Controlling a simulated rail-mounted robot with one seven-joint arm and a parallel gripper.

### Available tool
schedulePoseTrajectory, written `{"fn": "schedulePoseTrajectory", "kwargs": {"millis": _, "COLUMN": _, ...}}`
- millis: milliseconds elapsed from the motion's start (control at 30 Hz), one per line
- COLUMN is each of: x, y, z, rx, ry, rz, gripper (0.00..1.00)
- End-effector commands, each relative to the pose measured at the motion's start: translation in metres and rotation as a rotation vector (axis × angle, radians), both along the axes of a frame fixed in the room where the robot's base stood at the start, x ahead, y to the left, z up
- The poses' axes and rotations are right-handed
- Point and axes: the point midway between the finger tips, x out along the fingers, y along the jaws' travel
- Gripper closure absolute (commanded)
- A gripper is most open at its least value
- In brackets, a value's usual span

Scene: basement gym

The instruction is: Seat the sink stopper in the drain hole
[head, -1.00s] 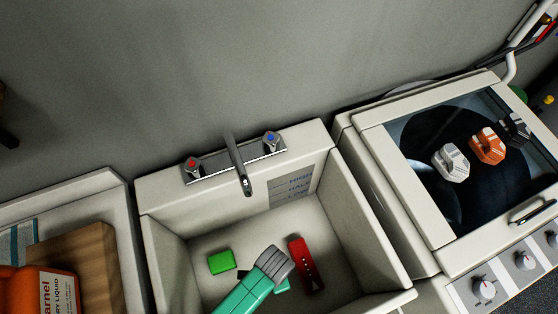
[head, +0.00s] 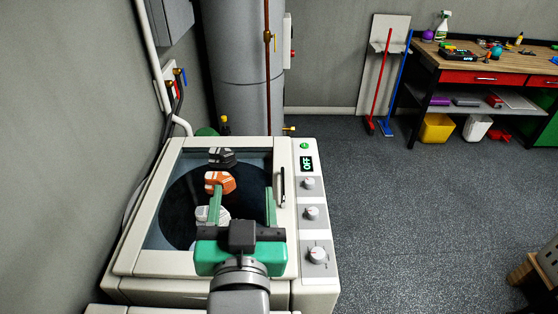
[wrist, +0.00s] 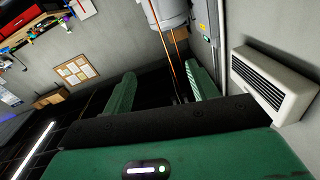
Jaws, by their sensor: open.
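My gripper (head: 243,203) is over the glass-topped washing machine in the head view, with its two green fingers spread apart and nothing between them. In the wrist view the two fingers (wrist: 163,90) also stand wide apart, with only the room behind them. The sink, its drain hole and the stopper are not in view in either current frame.
The washing machine (head: 309,256) has a control panel with several knobs. White (head: 213,216), orange (head: 219,181) and dark (head: 222,157) chunky objects rest on its top. A boiler cylinder (head: 237,60) stands behind. Open floor (head: 410,220) lies right; a workbench (head: 480,60) stands far back.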

Motion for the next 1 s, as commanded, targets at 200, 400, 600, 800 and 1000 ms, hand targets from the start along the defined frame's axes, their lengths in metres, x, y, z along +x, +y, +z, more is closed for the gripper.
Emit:
{"fn": "schedulePoseTrajectory", "kwargs": {"millis": 200, "x": -0.068, "y": -0.068, "z": 0.17, "rx": -0.057, "ry": -0.469, "rz": -0.144, "gripper": 0.42}}
{"fn": "schedulePoseTrajectory", "kwargs": {"millis": 400, "x": -0.099, "y": -0.083, "z": 0.209, "rx": -0.083, "ry": -0.598, "rz": -0.191, "gripper": 0.42}}
{"fn": "schedulePoseTrajectory", "kwargs": {"millis": 600, "x": -0.099, "y": -0.082, "z": 0.208, "rx": -0.083, "ry": -0.596, "rz": -0.189, "gripper": 0.42}}
{"fn": "schedulePoseTrajectory", "kwargs": {"millis": 800, "x": -0.098, "y": -0.082, "z": 0.241, "rx": -0.077, "ry": -0.594, "rz": -0.185, "gripper": 0.42}}
{"fn": "schedulePoseTrajectory", "kwargs": {"millis": 1000, "x": -0.098, "y": -0.08, "z": 0.318, "rx": -0.061, "ry": -0.592, "rz": -0.176, "gripper": 0.42}}
